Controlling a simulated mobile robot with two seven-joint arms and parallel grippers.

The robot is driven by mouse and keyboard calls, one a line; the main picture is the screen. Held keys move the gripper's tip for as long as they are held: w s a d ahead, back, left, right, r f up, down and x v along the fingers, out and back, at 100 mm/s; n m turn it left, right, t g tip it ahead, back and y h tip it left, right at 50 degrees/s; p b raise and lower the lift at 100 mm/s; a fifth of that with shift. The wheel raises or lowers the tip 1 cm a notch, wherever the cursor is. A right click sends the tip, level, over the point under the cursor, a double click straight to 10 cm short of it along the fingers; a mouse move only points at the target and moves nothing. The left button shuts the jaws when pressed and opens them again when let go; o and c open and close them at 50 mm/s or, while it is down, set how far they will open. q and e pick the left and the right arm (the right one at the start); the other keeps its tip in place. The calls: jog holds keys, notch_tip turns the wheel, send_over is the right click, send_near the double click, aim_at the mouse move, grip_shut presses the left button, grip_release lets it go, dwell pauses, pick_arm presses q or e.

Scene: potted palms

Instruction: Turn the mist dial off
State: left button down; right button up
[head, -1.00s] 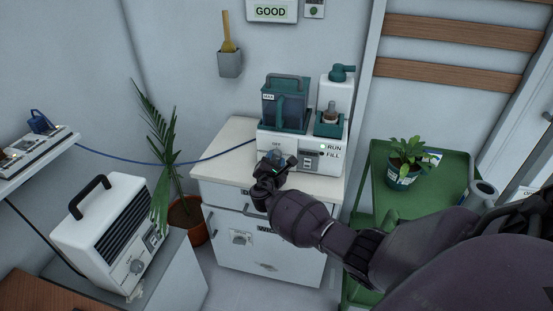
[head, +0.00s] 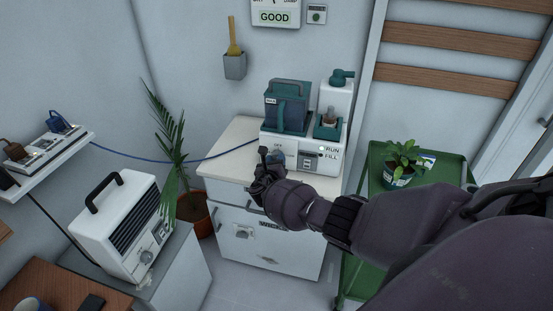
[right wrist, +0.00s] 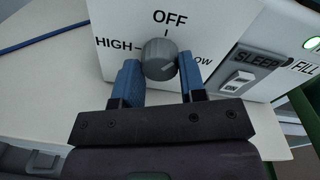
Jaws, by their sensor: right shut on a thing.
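The mist dial is a round grey knob (right wrist: 160,58) on the white front of the humidifier (head: 328,155). HIGH is printed left of it, OFF above and LOW on the right. A pale line on the knob seems to slant toward the LOW side, but it is hard to read. My right gripper (right wrist: 157,82) has its two blue fingers on either side of the knob and is shut on it. In the head view, the right gripper (head: 268,163) sits at the humidifier's front left and mostly hides the dial. My left gripper is not in view.
A SLEEP switch (right wrist: 236,80) is right of the dial. A green light (right wrist: 312,43) glows beside the switch. The humidifier stands on a white cabinet (head: 232,160). A green cart (head: 377,165) with a potted plant (head: 400,165) is to the right. A white heater (head: 112,205) is at left.

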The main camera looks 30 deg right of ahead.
jog(key=n+p, duration=0.1)
jog(key=n, duration=0.2)
jog(key=shift+n+g, duration=0.3)
jog(key=shift+n, duration=0.8)
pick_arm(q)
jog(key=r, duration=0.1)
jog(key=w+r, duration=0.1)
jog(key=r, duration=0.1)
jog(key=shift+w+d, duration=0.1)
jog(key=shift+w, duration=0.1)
pick_arm(e)
jog(key=shift+n, duration=0.5)
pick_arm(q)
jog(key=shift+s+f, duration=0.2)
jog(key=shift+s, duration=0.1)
pick_arm(e)
jog(key=o, duration=0.9)
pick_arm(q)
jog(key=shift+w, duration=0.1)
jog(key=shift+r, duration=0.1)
